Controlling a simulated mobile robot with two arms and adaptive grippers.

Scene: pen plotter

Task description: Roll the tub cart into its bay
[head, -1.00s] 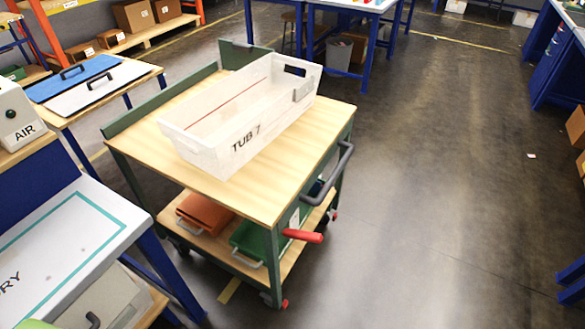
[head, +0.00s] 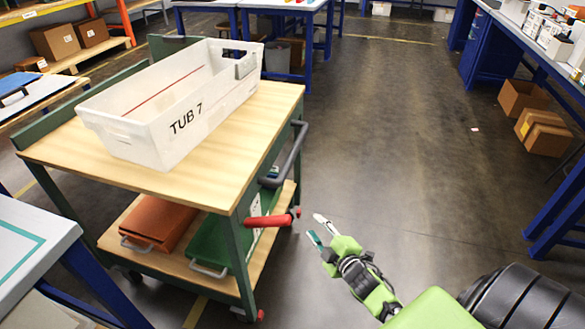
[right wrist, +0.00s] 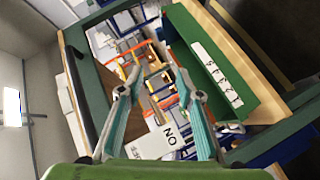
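The tub cart has a wooden top (head: 230,130), a green frame and a lower shelf. A white tub marked TUB 7 (head: 165,112) stands on the top. A dark grey handle (head: 287,160) is on the cart's right side, with a red lever (head: 268,221) below it. My right gripper (head: 314,230) is open and empty, just right of the red lever and apart from it in the picture. Its spread fingers also show in the right wrist view (right wrist: 160,75). My left gripper is out of view. I cannot make out the bay.
An orange case (head: 158,222) and a green case (head: 207,243) lie on the lower shelf. A white-topped table (head: 22,245) stands close at the cart's left front. Open floor (head: 400,150) lies right of the cart. Cardboard boxes (head: 540,128) and a blue bench bound it at right.

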